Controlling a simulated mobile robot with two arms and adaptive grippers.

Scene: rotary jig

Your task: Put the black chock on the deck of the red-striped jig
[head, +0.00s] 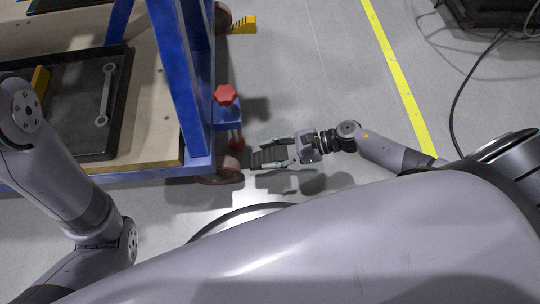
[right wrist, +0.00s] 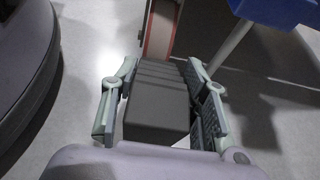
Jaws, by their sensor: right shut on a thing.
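My right gripper (head: 272,155) is shut on the black chock (head: 268,157), low beside a caster wheel (head: 222,168) of the blue-framed jig. In the right wrist view the dark, ribbed chock (right wrist: 158,100) sits between the two fingers of the gripper (right wrist: 160,92), its far end close to the red-edged wheel (right wrist: 160,28). I cannot tell if it touches the wheel or floor. The jig's pale wooden deck (head: 154,130) is at the left of the head view. I see no red stripes on the visible part. My left gripper is out of view.
A black tray (head: 118,120) with a wrench (head: 104,95) lies on the deck. A blue upright (head: 178,75) and a red knob (head: 226,95) stand at the deck's right side. A yellow chock (head: 243,24) is by the far wheel. Floor right of the jig is open.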

